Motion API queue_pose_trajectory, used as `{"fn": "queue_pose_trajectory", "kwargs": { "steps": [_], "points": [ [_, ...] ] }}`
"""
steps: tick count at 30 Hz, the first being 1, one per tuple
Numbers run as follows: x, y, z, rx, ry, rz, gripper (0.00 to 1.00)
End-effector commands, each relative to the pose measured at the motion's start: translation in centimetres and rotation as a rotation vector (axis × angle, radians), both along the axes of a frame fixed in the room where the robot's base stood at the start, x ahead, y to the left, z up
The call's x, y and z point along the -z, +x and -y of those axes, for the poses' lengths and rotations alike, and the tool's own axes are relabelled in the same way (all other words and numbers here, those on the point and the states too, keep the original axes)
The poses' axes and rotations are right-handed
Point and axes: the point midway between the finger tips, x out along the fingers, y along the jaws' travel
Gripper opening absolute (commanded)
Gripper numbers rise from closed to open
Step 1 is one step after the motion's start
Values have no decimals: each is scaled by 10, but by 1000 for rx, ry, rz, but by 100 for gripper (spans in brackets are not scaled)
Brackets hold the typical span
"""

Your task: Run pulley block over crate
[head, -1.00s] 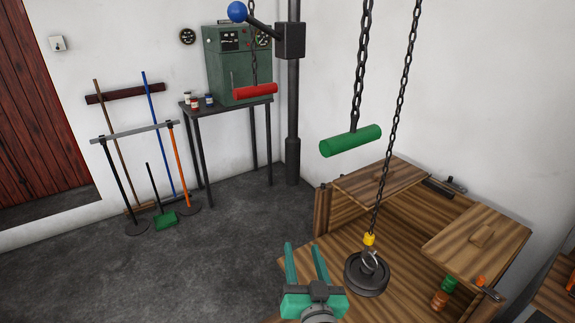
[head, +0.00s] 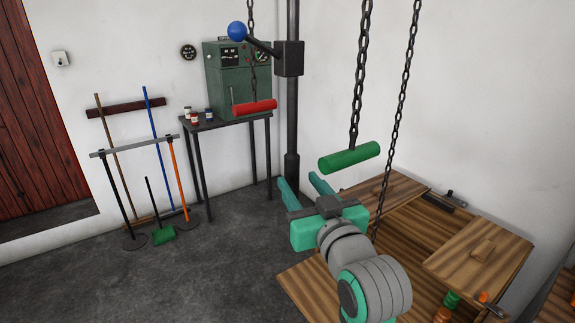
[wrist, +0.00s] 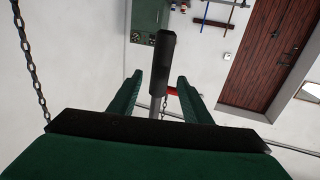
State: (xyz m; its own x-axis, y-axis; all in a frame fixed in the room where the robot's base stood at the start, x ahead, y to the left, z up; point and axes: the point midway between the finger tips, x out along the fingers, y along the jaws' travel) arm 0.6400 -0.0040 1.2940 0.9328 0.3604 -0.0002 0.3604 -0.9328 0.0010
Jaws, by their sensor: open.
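A wooden crate (head: 297,280) with open lids stands at the lower right of the head view. A chain (head: 398,110) hangs down behind my arm; the pulley block at its lower end is hidden. A green handle (head: 349,157) hangs on another chain above the crate. A red handle (head: 254,106) hangs on a chain further back and left, and shows partly in the wrist view (wrist: 174,92). A lever with a blue ball (head: 237,31) is on a dark post.
A green cabinet (head: 222,85) and small jars stand on a dark table (head: 226,122) at the back wall. Brooms and a green dustpan (head: 163,235) stand at the left. The grey floor (head: 150,285) between is clear.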

Motion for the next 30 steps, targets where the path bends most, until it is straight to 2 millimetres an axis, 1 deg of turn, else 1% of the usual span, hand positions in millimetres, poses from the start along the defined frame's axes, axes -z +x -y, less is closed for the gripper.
{"fn": "queue_pose_trajectory", "kwargs": {
  "steps": [9, 15, 21, 29, 30],
  "points": [
    [0, 52, -21, -1, 2, -2, 44],
    [1, 77, -29, 1, 1, -1, 44],
    [0, 87, -33, 2, 1, 1, 44],
    [0, 88, -33, 2, 1, 1, 44],
    [1, 88, -33, 2, 1, 1, 37]
  ]
}}
